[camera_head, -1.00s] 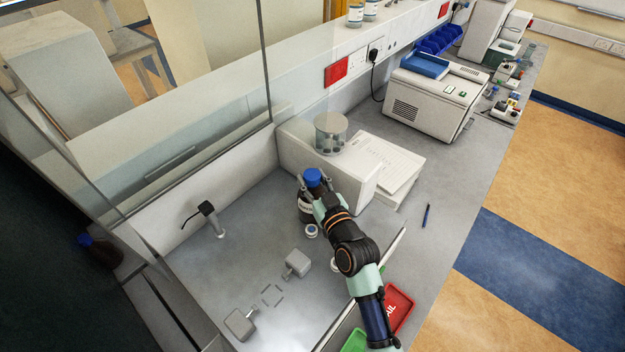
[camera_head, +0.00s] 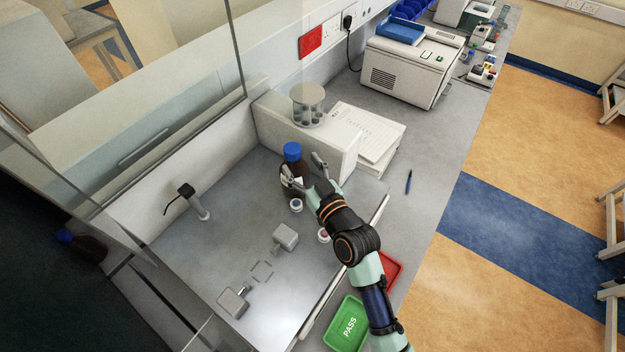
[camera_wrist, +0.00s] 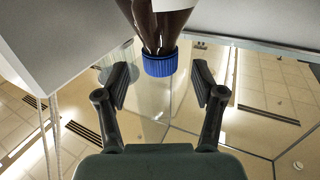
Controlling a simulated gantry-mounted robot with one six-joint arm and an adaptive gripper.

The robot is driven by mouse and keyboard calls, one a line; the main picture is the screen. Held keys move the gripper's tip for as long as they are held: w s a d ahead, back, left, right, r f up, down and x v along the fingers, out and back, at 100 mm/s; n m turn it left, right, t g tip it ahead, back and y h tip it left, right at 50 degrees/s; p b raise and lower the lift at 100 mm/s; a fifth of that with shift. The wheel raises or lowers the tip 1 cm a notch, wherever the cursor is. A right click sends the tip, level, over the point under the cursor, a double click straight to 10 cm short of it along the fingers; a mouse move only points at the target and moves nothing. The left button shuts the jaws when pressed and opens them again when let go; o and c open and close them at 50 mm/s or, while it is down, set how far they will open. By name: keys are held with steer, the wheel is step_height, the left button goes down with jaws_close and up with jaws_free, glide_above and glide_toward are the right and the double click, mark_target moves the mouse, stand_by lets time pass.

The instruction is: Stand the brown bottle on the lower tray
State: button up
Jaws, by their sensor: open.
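The brown bottle (camera_head: 297,178) with a blue cap (camera_head: 291,151) stands upright on the grey work surface, in front of the white instrument. In the wrist view the bottle (camera_wrist: 157,25) appears upside down, with its cap (camera_wrist: 160,65) ahead of the space between the fingers. My gripper (camera_head: 305,166) is open and empty, just on the near right side of the bottle. One fingertip overlaps the bottle in the head view; I cannot tell if it touches. A green tray (camera_head: 331,341) marked PASS and a red tray (camera_head: 394,271) lie at the front; neither is labelled as lower.
Grey blocks (camera_head: 286,236) lie on the surface. The white instrument (camera_head: 327,150) stands behind. A brown shape with a blue cap (camera_head: 85,247) shows in the dark left area, possibly a reflection.

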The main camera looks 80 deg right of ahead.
steer(key=b+v, duration=0.1)
steer(key=v, duration=0.6)
